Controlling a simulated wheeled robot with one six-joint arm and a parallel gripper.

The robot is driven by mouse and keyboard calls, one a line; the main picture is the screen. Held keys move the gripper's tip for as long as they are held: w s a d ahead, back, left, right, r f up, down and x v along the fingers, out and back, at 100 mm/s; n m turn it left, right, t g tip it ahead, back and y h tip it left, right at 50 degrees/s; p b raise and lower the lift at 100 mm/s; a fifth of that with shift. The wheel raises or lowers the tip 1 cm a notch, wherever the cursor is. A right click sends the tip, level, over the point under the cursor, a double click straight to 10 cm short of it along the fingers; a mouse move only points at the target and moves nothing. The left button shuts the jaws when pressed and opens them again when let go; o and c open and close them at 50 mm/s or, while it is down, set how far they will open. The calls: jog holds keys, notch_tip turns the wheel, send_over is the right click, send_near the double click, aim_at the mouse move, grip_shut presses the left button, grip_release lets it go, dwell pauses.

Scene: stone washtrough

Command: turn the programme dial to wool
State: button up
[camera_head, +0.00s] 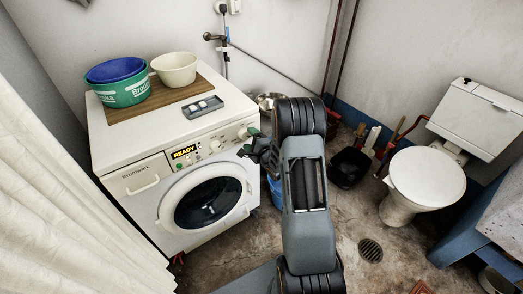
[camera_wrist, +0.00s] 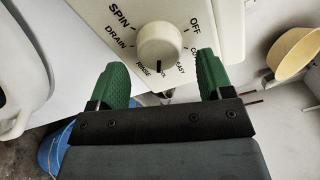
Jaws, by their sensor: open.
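The programme dial (camera_wrist: 160,44) is a round cream knob on the white washing machine's (camera_head: 148,203) control panel. Its dark pointer mark faces the bottom of the wrist view, close to a partly covered label ending in "OL", just right of RINSE. SPIN, DRAIN and OFF also show around it; other labels are partly hidden. My gripper (camera_wrist: 160,61) is open, its green fingers to the left and right of the dial's lower side, with gaps to the knob. In the head view my gripper (camera_head: 254,146) is at the panel's right end.
The machine's display (camera_head: 184,152) reads READY. A blue bucket (camera_wrist: 50,152) stands below the panel. A toilet (camera_head: 425,178) is at right.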

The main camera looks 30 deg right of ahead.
jog(key=s+d, duration=0.1)
jog(key=s, duration=1)
jog(key=shift+s+d, duration=0.2)
jog(key=shift+s, duration=0.1)
jog(key=s+d+f+n+g+h, duration=0.3)
jog(key=f+n+g, duration=0.35)
jog(key=f, duration=0.25)
jog(key=s+a+r+n+g+p, duration=0.2)
jog(key=s+a+r+n+p, duration=0.2)
jog(key=r, duration=0.8)
jog(key=s+a+r+n+g+p, duration=0.3)
jog(key=s+a+r+n+p, duration=0.2)
jog(key=r, duration=0.7)
jog(key=s+a+r+n+g+p, duration=0.2)
jog(key=s+a+r+n+p, duration=0.2)
jog(key=a+r, duration=0.4)
notch_tip(320, 180, up, 4)
jog(key=shift+s+a+f+n+g+y+p, duration=0.1)
jog(key=shift+s+a+n+g+y+p, duration=0.2)
jog(key=shift+n+g+y+p, duration=0.15)
